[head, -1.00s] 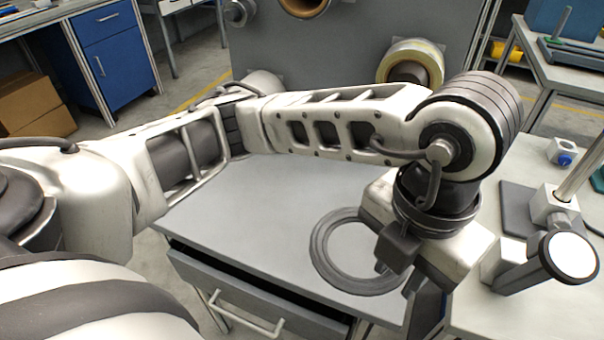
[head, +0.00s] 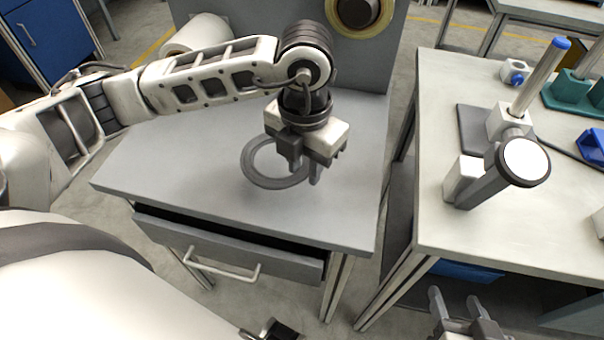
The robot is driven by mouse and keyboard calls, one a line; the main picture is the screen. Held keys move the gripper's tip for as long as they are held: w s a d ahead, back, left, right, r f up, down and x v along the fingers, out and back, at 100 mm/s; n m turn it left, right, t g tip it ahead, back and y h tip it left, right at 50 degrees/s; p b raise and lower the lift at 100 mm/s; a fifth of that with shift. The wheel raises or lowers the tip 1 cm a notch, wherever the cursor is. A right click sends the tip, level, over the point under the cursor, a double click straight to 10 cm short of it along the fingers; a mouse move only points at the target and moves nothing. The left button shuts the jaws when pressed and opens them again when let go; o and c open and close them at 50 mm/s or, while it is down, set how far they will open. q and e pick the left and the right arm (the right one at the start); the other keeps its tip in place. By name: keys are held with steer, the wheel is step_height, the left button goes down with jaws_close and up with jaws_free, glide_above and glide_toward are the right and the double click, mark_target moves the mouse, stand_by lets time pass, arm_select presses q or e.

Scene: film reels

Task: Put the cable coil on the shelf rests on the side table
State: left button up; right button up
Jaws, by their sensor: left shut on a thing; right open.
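The cable coil (head: 249,169) is a flat dark grey ring. My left gripper (head: 305,170) is shut on its right side and holds it over the grey table (head: 160,165) with the drawer. A soft shadow lies below the ring, and whether it touches the top is hard to tell. The gripper hides part of the ring's right edge. My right gripper (head: 458,300) is open and empty at the bottom edge, in front of the pale table on the right; only its fingers and front part show.
An upright grey panel (head: 375,60) with a yellowish reel (head: 355,12) and a white roll (head: 197,34) stands behind the grey table. Its drawer (head: 225,250) is partly open. The pale table (head: 440,215) bears a stand with a round disc (head: 523,162). The grey top is otherwise clear.

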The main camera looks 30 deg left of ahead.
arm_select(q)
steer(key=f, duration=0.3)
steer(key=shift+w+a+f, duration=0.15)
steer(key=shift+a+f, duration=0.15)
steer(key=shift+f, duration=0.2)
steer(key=o, duration=0.6)
steer(key=shift+f, duration=0.1)
steer(key=shift+c, duration=0.2)
steer(key=o, duration=0.4)
arm_select(e)
steer(key=shift+f, duration=0.25)
arm_select(q)
steer(key=shift+r, duration=0.3)
step_height(320, 180, up, 12)
steer(key=shift+f+p, duration=0.1)
steer(key=shift+p, duration=0.3)
arm_select(e)
steer(key=shift+s+r, duration=0.1)
steer(key=shift+r, duration=0.1)
